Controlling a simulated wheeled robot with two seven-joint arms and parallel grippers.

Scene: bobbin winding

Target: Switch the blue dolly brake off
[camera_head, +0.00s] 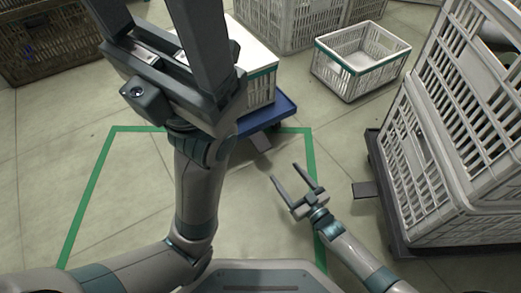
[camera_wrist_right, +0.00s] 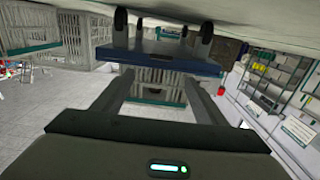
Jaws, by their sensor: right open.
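The blue dolly (camera_head: 268,116) stands at upper centre in the head view, carrying a white crate (camera_head: 262,84) with a green band. A small grey plate (camera_head: 261,142), apparently its brake pedal, sticks out at its near side. I cannot tell whether the brake is on. My right gripper (camera_head: 292,180) is open and empty, low over the floor, nearer to me than the dolly and apart from it. In the right wrist view the dolly (camera_wrist_right: 160,52) appears upside down beyond the spread fingers (camera_wrist_right: 152,100). My left gripper (camera_head: 150,18) is raised close to the camera, fingers apart, tips cut off.
A dark dolly (camera_head: 385,205) with stacked white crates (camera_head: 425,150) stands at right, with its own grey pedal (camera_head: 365,189). A loose crate (camera_head: 360,62) lies behind. Green floor tape (camera_head: 92,195) marks a mostly clear area. More crates stand at the back.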

